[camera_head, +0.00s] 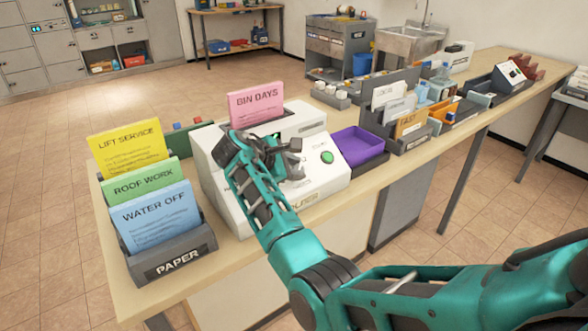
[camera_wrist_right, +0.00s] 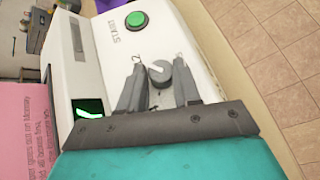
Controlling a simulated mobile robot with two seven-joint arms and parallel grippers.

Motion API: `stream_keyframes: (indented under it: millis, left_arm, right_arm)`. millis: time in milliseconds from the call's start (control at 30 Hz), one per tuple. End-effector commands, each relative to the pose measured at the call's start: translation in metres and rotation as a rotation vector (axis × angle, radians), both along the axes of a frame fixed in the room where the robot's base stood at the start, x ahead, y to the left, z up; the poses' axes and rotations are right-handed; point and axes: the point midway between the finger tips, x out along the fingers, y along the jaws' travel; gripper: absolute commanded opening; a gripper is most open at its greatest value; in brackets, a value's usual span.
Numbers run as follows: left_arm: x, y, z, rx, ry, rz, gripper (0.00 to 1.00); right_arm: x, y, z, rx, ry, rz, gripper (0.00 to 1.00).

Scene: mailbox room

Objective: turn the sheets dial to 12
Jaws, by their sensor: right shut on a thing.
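The white copier-like machine (camera_head: 320,186) stands on the long bench, with a green start button (camera_head: 327,157) on its sloped front. My right gripper (camera_head: 290,157) reaches over this panel from the front. In the right wrist view a small grey round dial (camera_wrist_right: 158,72) sits between the two fingers of the right gripper (camera_wrist_right: 159,78), and they are shut on it. A lit green display (camera_wrist_right: 88,108) is partly covered by the gripper edge. My left gripper is not in view.
A pink BIN DAYS sheet (camera_head: 256,105) stands at the back of the machine. A PAPER rack (camera_head: 178,262) with yellow, green and blue sheets stands to its left. A purple tray (camera_head: 357,143) and file holders (camera_head: 410,130) stand to its right.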

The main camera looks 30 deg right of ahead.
Motion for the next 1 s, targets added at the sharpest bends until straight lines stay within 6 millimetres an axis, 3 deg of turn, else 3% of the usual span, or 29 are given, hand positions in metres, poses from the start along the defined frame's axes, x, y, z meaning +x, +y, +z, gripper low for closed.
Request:
stream_keyframes:
  millis: [400, 967, 1000]
  left_arm:
    - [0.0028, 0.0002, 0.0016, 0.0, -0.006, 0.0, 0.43]
    - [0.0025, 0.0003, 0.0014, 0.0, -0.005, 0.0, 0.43]
    - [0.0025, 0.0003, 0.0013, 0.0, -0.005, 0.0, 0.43]
  right_arm:
    - [0.0031, -0.0016, 0.0016, 0.112, 0.01, -0.161, 0.02]
    - [0.0028, -0.002, 0.0007, 0.128, 0.012, -0.186, 0.02]
    - [0.0029, -0.0021, 0.0006, 0.128, 0.012, -0.186, 0.34]
